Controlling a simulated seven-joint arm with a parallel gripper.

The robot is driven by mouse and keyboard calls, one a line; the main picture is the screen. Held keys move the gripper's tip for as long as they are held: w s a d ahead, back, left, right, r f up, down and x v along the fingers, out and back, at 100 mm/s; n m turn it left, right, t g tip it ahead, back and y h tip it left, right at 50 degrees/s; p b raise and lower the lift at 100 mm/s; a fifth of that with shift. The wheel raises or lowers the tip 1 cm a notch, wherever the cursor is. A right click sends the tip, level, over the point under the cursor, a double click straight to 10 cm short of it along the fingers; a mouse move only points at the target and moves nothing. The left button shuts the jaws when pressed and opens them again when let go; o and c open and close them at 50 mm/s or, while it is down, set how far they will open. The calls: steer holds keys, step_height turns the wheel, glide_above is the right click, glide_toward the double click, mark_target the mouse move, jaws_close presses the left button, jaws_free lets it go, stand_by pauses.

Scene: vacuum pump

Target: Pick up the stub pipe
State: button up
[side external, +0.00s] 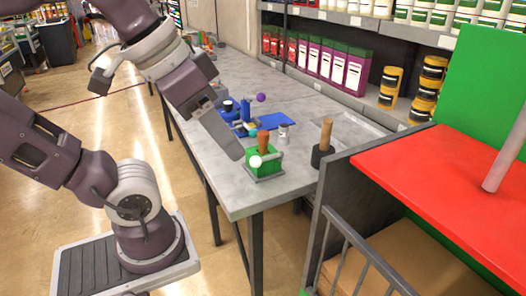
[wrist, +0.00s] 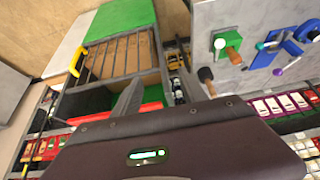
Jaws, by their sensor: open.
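I cannot tell for sure which piece is the stub pipe. A pale pink cylinder (side external: 506,152) stands tilted on the red surface at the far right. On the grey bench, a green block (side external: 263,163) carries a brown cylinder (side external: 263,139) and a white ball (side external: 255,161); a blue assembly (side external: 240,113) sits behind it, with a small silver can (side external: 284,132) nearby. My gripper (side external: 238,155) hangs just left of the green block, apart from it. The wrist view shows its two grey fingers (wrist: 160,92) spread, with nothing held between them.
A brown peg in a black block (side external: 323,152) stands at the bench's right edge. The red-topped stand (side external: 430,185) with a green panel (side external: 487,85) adjoins the bench there. Shelves of cans (side external: 345,67) line the back.

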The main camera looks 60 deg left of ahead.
steer(key=w+a+f+m+g+y, duration=0.2)
steer(key=w+a+m+y, duration=0.25)
steer(key=a, duration=0.25)
steer(key=r+m+y, duration=0.1)
steer(key=m+y, duration=0.8)
steer(key=m, duration=0.8)
glide_above(265, 137)
steer(key=d, duration=0.3)
steer(key=shift+n, duration=0.25)
steer(key=f, duration=1.6)
steer(key=shift+s+a+f, duration=0.25)
steer(key=shift+s, duration=0.1)
steer(key=shift+h, duration=0.25)
steer(key=x, duration=0.6)
steer(key=shift+s+a+f, duration=0.1)
steer(key=shift+a+f, duration=0.05)
steer(key=shift+a, duration=0.05)
steer(key=shift+a+f, duration=0.1)
steer(key=shift+a, duration=0.25)
jaws_close()
